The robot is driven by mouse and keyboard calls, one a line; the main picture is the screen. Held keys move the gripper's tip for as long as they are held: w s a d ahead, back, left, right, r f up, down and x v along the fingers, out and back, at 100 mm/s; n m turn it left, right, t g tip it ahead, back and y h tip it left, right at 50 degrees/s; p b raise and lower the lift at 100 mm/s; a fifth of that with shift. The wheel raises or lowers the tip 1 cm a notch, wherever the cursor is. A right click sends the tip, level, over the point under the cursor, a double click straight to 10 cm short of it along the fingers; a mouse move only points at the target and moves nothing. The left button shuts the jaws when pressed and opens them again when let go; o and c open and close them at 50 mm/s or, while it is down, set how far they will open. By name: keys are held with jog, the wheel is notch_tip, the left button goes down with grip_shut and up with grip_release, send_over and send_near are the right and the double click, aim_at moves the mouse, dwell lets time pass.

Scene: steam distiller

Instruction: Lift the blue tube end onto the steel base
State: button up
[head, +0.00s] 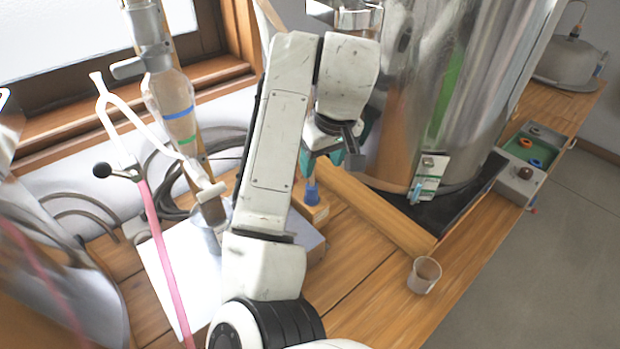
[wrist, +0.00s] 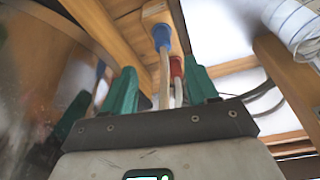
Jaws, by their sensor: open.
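The blue tube end (head: 311,193) stands at a small wooden block, just below my gripper in the head view. In the wrist view the blue tube end (wrist: 162,38) lies beyond the fingertips, roughly between them, with a pale tube running from it toward me. My gripper (head: 338,157) is open, its teal fingers apart; they also show in the wrist view (wrist: 161,74). I see no hold on the tube. A red tube end (wrist: 177,66) is beside the blue one. A grey block (head: 313,246) shows partly behind my arm; I cannot tell whether it is the steel base.
A tall shiny steel vessel (head: 440,90) stands right of my gripper, close to it. A wooden rail (head: 385,215) runs along the table. A small cup (head: 424,275) is near the front edge. A pink tube (head: 155,235) and a glass column (head: 172,105) are at left.

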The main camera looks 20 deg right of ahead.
aim_at(312, 185)
jog(key=x, duration=1)
jog(key=shift+w+a+f, duration=0.25)
grip_shut()
dwell(0.4)
